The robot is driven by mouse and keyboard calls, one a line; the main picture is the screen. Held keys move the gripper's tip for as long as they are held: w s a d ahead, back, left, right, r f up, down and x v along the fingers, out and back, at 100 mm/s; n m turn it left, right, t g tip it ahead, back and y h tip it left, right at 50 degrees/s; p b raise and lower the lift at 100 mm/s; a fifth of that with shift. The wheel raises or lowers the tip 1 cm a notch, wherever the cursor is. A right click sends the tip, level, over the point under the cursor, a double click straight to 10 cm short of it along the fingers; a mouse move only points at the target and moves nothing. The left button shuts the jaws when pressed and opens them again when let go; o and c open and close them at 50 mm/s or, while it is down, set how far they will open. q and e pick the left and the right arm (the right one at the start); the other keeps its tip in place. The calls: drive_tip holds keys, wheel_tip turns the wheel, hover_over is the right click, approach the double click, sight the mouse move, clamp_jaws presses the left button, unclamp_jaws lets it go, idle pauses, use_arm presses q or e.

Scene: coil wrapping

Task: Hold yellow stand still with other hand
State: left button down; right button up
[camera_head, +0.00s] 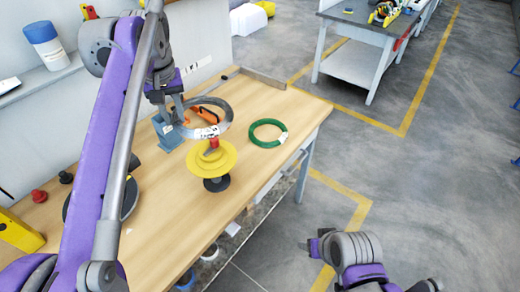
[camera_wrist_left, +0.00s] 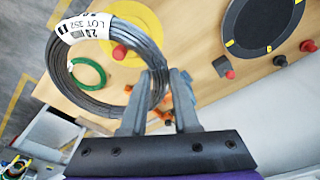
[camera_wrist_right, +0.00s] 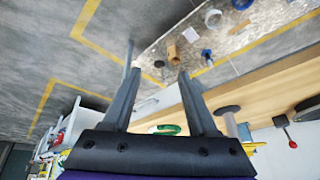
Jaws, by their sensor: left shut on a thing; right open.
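The yellow stand (camera_head: 228,160), a stepped cone with a red top and a dark base, is upright on the wooden table (camera_head: 165,235). My left gripper (camera_head: 180,112) is shut on a grey wire coil (camera_head: 226,118) with a white label. The coil is above and behind the stand, and the stand's red top overlaps its front edge in the head view. In the left wrist view the coil (camera_wrist_left: 60,88) hangs from the fingertips (camera_wrist_left: 160,78), with the yellow stand (camera_wrist_left: 128,60) seen through it. My right gripper (camera_head: 318,243) is open and empty, off the table's right edge, far from the stand.
A green coil (camera_head: 253,133) lies right of the stand. A blue-grey block (camera_head: 166,132) and an orange tool (camera_head: 207,114) are behind it. Red knobs (camera_head: 39,196) and a black disc are at left. Below the table is a shelf with rolls (camera_wrist_right: 213,18).

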drive_tip(key=w+a+r+m+g+y, duration=0.1)
drive_tip(key=w+a+r+y, duration=0.1)
drive_tip(key=w+a+y, duration=0.4)
drive_tip(key=w+a+r+m+g+y, duration=0.15)
drive_tip(key=w+a, duration=0.25)
drive_tip(key=w, duration=0.4)
drive_tip(key=n+g+y, duration=0.2)
drive_tip(key=y, duration=0.8)
approach(227, 161)
drive_tip(key=shift+t, duration=0.25)
drive_tip(key=a, duration=0.9)
drive_tip(key=shift+w+r, duration=0.15)
drive_tip(key=shift+r, duration=0.15)
drive_tip(key=shift+n, duration=0.25)
clamp_jaws()
drive_tip(key=shift+c, duration=1.4)
unclamp_jaws()
drive_tip(key=shift+f, duration=0.1)
drive_tip(key=o, duration=0.5)
drive_tip(key=shift+o, duration=0.2)
